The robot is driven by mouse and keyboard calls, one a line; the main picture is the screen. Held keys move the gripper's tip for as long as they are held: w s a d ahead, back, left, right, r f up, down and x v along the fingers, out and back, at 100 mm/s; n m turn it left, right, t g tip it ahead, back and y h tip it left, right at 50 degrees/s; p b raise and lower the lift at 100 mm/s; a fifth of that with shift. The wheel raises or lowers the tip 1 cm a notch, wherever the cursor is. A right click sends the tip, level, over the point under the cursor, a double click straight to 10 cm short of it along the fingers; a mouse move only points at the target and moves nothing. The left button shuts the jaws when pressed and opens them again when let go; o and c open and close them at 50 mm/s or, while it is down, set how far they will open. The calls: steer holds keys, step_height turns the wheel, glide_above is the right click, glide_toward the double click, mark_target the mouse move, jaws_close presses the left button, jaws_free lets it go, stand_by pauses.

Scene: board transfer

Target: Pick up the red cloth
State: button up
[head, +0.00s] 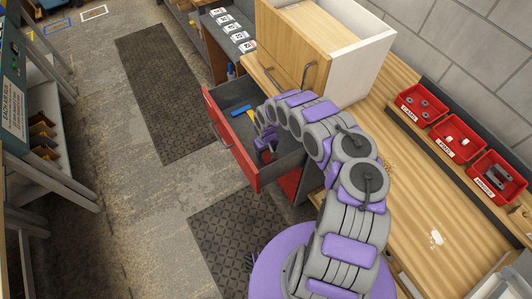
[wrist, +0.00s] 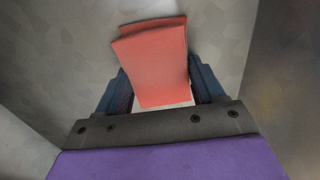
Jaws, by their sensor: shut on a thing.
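The red cloth (wrist: 152,62) shows in the wrist view as a folded, flat piece standing up between the two dark blue fingers of my gripper (wrist: 160,80). My gripper is shut on it, with the cloth reaching past the fingertips. In the head view my gripper (head: 265,152) is down inside the open red-fronted drawer (head: 229,139). Grey surfaces surround the gripper in the wrist view.
A blue item (head: 241,109) lies in the drawer's far part. A wooden cabinet (head: 305,45) stands on the workbench (head: 405,190). Red bins (head: 458,138) line the bench's right side. A dark floor mat (head: 165,90) lies left of the drawer; floor there is free.

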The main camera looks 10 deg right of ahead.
mark_target(266, 153)
step_height(266, 153, up, 10)
steer(key=p, duration=0.3)
